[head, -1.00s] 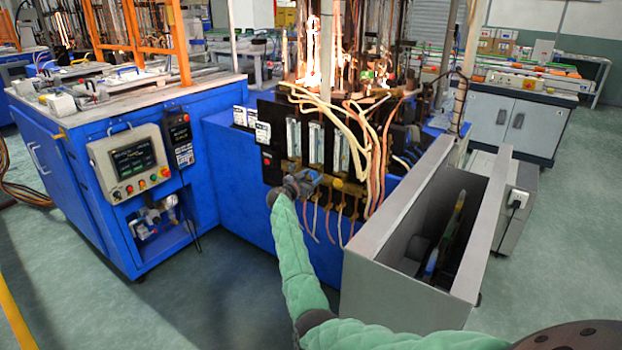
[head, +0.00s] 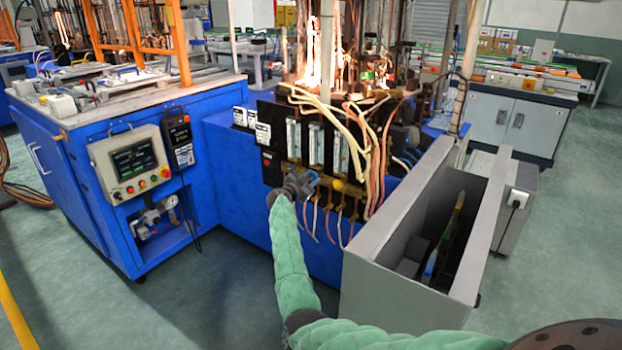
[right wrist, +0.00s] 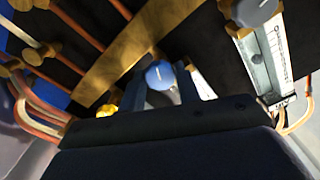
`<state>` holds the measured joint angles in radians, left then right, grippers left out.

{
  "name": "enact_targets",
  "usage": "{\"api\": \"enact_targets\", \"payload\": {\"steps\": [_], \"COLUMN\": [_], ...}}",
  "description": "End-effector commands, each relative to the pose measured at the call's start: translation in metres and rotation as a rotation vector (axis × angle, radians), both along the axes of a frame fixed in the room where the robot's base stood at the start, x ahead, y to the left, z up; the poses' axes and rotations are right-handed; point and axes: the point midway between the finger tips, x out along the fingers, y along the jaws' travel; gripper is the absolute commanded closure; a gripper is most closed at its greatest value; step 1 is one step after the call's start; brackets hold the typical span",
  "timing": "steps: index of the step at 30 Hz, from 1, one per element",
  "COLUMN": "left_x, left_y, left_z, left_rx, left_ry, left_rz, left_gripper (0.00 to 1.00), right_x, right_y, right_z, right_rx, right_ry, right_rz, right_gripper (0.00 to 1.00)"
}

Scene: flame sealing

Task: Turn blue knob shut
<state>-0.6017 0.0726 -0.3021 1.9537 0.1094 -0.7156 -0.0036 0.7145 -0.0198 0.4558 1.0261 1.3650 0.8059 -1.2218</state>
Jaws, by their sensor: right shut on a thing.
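The blue knob (right wrist: 160,75) shows in the right wrist view, at a brass bar (right wrist: 135,58) on the dark panel. My right gripper (right wrist: 168,88) has a finger on each side of the knob and is shut on it. In the head view my right gripper (head: 308,183) is at the lower front of the flowmeter panel, at the end of my green-sleeved arm. It hides the knob there. My left gripper is not in view.
A bluish-grey knob (right wrist: 252,12) and a yellow knob (right wrist: 106,110) are near the gripper. Flowmeters (head: 316,145) and loose hoses (head: 372,140) crowd the panel. An open grey box (head: 400,215) stands to the right. Flames (head: 312,60) burn above.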

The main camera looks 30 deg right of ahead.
Motion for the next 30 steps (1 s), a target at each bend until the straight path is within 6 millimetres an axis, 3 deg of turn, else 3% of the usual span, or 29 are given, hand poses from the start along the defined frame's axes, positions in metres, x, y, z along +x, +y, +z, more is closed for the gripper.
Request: {"api": "enact_targets", "payload": {"steps": [10,19,30], "left_x": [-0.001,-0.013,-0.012], "left_y": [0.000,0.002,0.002], "left_z": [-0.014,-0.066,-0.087], "left_rx": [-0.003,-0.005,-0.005], "left_ry": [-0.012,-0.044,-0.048], "left_rz": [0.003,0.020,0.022], "left_gripper": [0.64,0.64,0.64], "right_x": [0.000,0.000,0.000], "right_y": [0.001,0.001,0.001], "right_z": [-0.003,-0.004,-0.006], "right_rx": [0.129,0.238,0.371], "right_ry": [-0.305,-0.568,-0.890], "right_rz": [-0.001,-0.002,-0.003], "right_gripper": [0.90,0.90,0.90]}}
